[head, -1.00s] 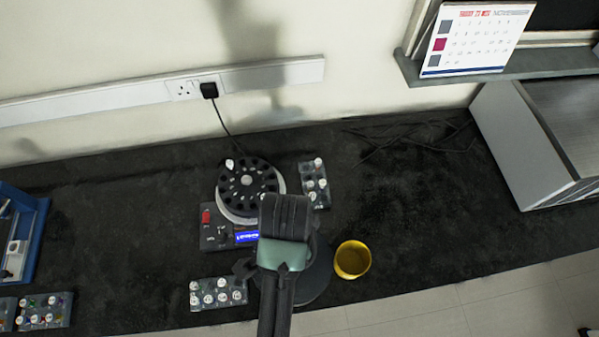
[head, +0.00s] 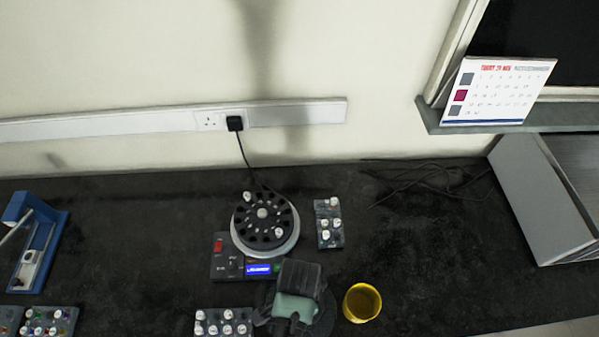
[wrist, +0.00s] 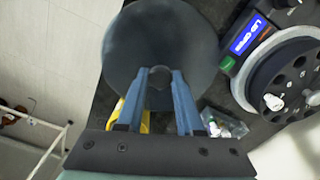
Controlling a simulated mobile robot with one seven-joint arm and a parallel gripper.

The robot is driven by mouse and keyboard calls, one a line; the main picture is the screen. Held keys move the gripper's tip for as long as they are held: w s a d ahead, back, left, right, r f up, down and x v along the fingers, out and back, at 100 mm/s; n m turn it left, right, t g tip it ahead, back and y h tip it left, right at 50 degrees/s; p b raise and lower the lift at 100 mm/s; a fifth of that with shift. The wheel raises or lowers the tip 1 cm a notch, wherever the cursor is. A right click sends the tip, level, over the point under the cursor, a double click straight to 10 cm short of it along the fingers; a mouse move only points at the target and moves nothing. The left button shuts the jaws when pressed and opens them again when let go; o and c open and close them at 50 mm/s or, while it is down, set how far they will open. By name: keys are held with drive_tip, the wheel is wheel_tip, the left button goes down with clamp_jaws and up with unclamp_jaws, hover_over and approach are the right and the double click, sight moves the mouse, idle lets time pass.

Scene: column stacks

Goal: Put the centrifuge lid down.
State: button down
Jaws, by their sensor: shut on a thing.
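The centrifuge lid is a dark round disc (wrist: 125,50) filling the upper middle of the wrist view. My gripper (wrist: 159,74) is shut on the small knob at its middle. In the head view, part of the lid (head: 326,312) shows beside my green and black wrist, near the bench's front, and my fingertips are hidden. The centrifuge (head: 232,265) stands open behind it, its black rotor (head: 263,213) bare with white-capped tubes in it. The wrist view also shows the centrifuge (wrist: 245,38) at right. I cannot tell whether the lid touches the bench.
A yellow cup (head: 362,303) stands close to the lid's right. Tube racks stand right of the centrifuge (head: 329,222) and at the front (head: 223,323). A blue device (head: 38,245) and another rack (head: 50,322) are at left. The bench right of the cup is clear.

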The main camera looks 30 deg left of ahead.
drive_tip(key=shift+f, duration=0.15)
drive_tip(key=c, duration=0.5)
unclamp_jaws()
drive_tip(key=shift+c, duration=0.2)
